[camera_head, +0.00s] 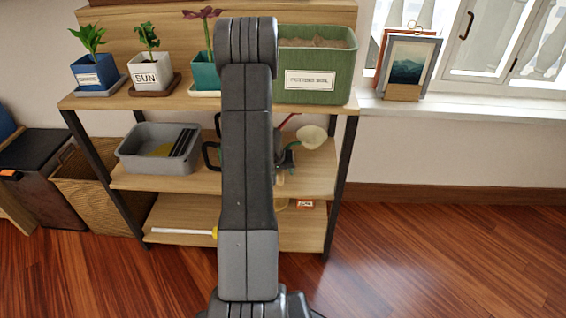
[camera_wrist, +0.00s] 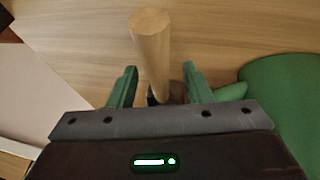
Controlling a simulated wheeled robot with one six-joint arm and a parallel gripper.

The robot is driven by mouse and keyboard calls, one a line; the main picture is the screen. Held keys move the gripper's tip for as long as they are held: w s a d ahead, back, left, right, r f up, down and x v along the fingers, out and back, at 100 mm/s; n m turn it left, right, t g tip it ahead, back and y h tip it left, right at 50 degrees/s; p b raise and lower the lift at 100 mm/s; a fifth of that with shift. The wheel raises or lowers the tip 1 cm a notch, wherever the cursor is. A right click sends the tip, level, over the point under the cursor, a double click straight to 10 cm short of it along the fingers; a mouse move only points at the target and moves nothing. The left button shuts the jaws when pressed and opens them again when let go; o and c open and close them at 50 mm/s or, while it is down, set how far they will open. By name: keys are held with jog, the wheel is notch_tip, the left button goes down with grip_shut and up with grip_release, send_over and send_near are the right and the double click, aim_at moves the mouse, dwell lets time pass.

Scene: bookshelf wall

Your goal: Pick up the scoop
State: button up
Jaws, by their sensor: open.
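A light wooden handle (camera_wrist: 150,55), which I take to be the scoop's, shows in the wrist view with its round end toward the top of the picture. My gripper (camera_wrist: 159,70) is open, with its two green fingers on either side of the handle and a gap showing at each. The far end of the handle is dark and mostly hidden behind the gripper body. In the head view my gripper (camera_head: 287,158) is at the middle shelf, partly hidden by my arm. A small piece of wood (camera_head: 280,178) shows just below it.
A green rounded object (camera_wrist: 285,95) is close on the right in the wrist view. A cream round piece (camera_head: 312,138) is near my gripper on the middle shelf (camera_head: 315,180). A grey tub (camera_head: 135,160) stands left. Potted plants and a green planter (camera_head: 330,65) fill the top shelf.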

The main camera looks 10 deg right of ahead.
grip_shut()
jog(key=shift+r, duration=0.2)
